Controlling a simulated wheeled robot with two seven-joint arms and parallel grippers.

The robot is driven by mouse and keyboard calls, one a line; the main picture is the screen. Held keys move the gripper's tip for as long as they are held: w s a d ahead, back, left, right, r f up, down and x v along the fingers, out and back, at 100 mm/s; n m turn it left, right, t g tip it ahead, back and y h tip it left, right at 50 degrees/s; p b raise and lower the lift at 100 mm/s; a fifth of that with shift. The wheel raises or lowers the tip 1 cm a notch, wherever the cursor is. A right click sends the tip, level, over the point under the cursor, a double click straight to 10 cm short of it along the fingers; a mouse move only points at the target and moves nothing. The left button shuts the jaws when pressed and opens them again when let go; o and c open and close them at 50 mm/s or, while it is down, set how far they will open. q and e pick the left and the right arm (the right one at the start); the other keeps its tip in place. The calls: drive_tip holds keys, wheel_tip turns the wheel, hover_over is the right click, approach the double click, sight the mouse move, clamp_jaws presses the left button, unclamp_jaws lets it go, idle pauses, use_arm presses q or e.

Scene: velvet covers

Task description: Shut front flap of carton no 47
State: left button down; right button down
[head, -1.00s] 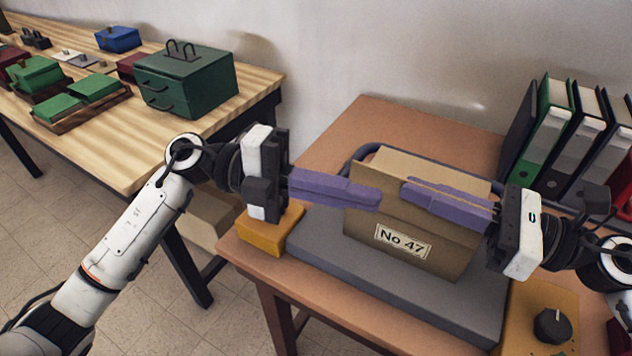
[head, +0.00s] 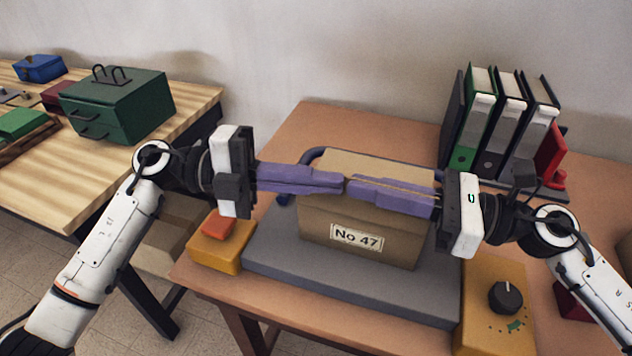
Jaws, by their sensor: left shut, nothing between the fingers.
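The carton no 47 (head: 318,228) is a brown box, its label (head: 356,237) facing me, on a grey pad (head: 290,266). Its top (head: 375,166) shows as a light tan panel behind my fingers. My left gripper (head: 342,183) is shut and empty, its purple fingers lying across the carton's upper front edge from the left. My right gripper (head: 352,187) reaches in from the right along the same edge, its tips close to the left ones. A thin tan line shows along its fingers; I cannot tell whether it grips anything. The fingers mostly hide the front flap.
A yellow box with a red top (head: 219,239) stands left of the pad, and a yellow box with a black knob (head: 497,312) at right. Several binders (head: 505,120) stand behind right. A wooden table (head: 60,178) with a green drawer box (head: 125,105) is at left.

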use_arm(q)
drive_tip(key=shift+w+f, duration=0.1)
drive_tip(key=shift+w, duration=0.2)
use_arm(e)
drive_tip(key=shift+s+a+g, duration=0.25)
drive_tip(key=shift+s+g, duration=0.05)
drive_tip(key=shift+s, duration=0.1)
drive_tip(key=c, duration=2)
unclamp_jaws()
